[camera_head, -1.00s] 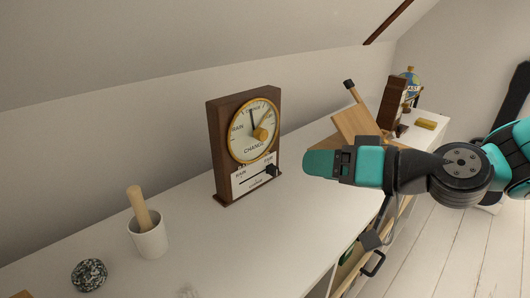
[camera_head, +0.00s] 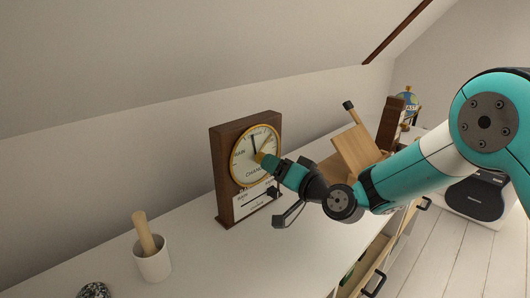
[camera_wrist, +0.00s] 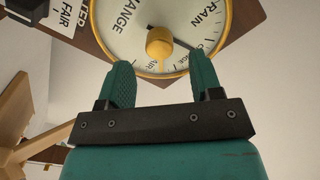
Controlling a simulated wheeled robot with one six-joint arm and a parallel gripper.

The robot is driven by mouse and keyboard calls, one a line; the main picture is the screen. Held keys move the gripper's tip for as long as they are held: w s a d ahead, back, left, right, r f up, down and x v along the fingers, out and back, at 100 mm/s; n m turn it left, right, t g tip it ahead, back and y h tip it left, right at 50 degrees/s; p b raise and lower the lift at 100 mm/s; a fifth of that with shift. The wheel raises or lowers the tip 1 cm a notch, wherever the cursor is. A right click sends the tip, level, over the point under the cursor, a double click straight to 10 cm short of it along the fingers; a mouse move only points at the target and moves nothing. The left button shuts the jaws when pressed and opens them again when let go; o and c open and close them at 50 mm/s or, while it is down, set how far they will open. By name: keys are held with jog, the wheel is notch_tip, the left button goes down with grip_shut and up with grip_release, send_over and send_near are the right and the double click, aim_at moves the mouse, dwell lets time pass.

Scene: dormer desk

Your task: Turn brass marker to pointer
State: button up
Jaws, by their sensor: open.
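The barometer (camera_head: 227,165) stands upright on the white desktop, its round cream dial (camera_head: 243,160) facing me inside a brass rim. A brass knob (camera_wrist: 160,46) sits at the dial's centre, with a thin brass marker (camera_wrist: 166,66) extending from it. In the wrist view, where the dial lettering looks upside down, a dark pointer (camera_wrist: 203,46) lies to the right of the marker. My gripper (camera_wrist: 161,76) is open, its fingertips on either side of the marker's line, just short of the knob. In the head view my gripper (camera_head: 269,163) covers the dial's lower right.
A white mortar with a pestle (camera_head: 152,260) stands at the front left, near a speckled stone (camera_head: 94,291). A wooden stand (camera_head: 356,149) and a dark wooden box (camera_head: 391,122) are behind my arm. The sloping ceiling hangs over the desk's back.

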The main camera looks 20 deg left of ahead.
aim_at(258, 157)
jog(key=shift+p+x, duration=0.35)
jog(key=shift+x, duration=1.85)
jog(key=shift+c, duration=0.4)
grip_shut()
